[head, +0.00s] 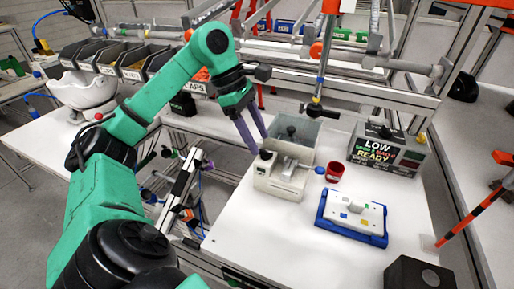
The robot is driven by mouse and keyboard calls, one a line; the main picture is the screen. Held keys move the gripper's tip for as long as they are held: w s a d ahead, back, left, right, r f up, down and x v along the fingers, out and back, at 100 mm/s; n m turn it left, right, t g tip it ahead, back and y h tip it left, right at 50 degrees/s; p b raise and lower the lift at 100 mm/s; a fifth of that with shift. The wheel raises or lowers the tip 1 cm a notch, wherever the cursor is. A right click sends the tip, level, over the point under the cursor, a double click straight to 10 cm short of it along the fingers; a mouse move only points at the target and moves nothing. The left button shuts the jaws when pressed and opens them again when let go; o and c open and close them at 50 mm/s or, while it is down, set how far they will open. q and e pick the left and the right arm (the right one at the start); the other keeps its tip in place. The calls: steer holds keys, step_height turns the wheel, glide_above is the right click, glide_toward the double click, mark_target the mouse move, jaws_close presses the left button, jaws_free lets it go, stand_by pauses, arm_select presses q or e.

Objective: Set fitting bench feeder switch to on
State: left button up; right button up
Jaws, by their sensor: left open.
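A beige feeder unit (277,184) stands on the white bench (238,232), with a clear grey bin (305,135) behind it. A small dark knob (266,155) sits on the unit's top left; I cannot tell if it is the switch or how it is set. My left gripper (260,144) reaches in from the left with its two purple-grey fingers apart and empty. Its fingertips are close above the knob and beside the bin; contact cannot be told. My right gripper is not in view.
A red cup (334,172) and a blue tray (325,224) with a white plate (355,214) stand right of the feeder. A sign box (386,153) reading "LOW" and "READY" is behind them. Dark part bins (120,58) and rails (350,92) line the back.

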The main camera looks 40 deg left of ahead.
mark_target(263, 151)
arm_select(q)
steer(key=shift+s+d+f+g, duration=0.2)
steer(key=shift+s+f, duration=0.1)
steer(key=shift+f, duration=0.3)
steer(key=shift+s+d+f+g, duration=0.2)
steer(key=shift+s+f, duration=0.1)
steer(key=shift+f, duration=0.25)
steer(key=shift+w+f, duration=0.15)
steer(key=shift+o, duration=0.7)
steer(key=shift+a, duration=0.1)
steer(key=shift+w+f, duration=0.1)
steer(key=shift+w, duration=0.1)
steer(key=c, duration=0.5)
steer(key=shift+w+f, duration=0.15)
steer(key=shift+w, duration=0.5)
jaws_close()
steer(key=shift+s, duration=0.15)
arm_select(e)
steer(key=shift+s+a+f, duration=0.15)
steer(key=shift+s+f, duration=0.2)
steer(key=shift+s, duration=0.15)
